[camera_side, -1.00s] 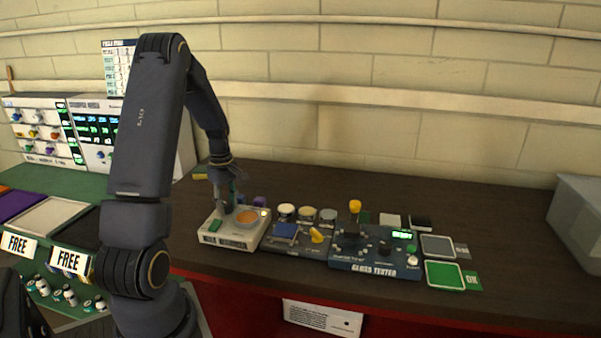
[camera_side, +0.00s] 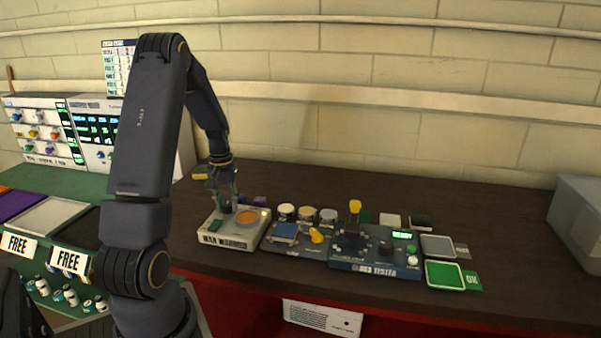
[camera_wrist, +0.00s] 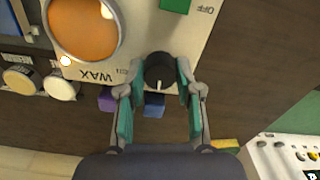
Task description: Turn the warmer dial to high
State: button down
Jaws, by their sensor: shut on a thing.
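The wax warmer (camera_side: 240,232) is a pale box with an orange round pan (camera_side: 246,217) and a green patch on top; it also shows in the wrist view (camera_wrist: 150,30). Its dial (camera_wrist: 160,70) is a black round knob with a white pointer mark directed toward the bottom of the wrist view. My gripper (camera_wrist: 158,76) has its teal-padded fingers on both sides of the dial and is shut on it. In the side view my gripper (camera_side: 226,207) comes down at the back of the warmer and hides the dial. "OFF" is printed at upper right in the wrist view; another small dial label is unclear.
Purple (camera_wrist: 106,98) and blue (camera_wrist: 154,105) blocks lie close behind the warmer, near my fingers. The counter's right part is mostly clear.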

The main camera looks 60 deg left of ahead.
aim_at(227, 204)
jog(key=m, duration=1.2)
jog(key=shift+m, duration=0.3)
dwell(0.4)
jog(key=c, duration=0.8)
grip_release()
notch_tip(227, 204, up, 12)
jog(key=shift+r, duration=0.1)
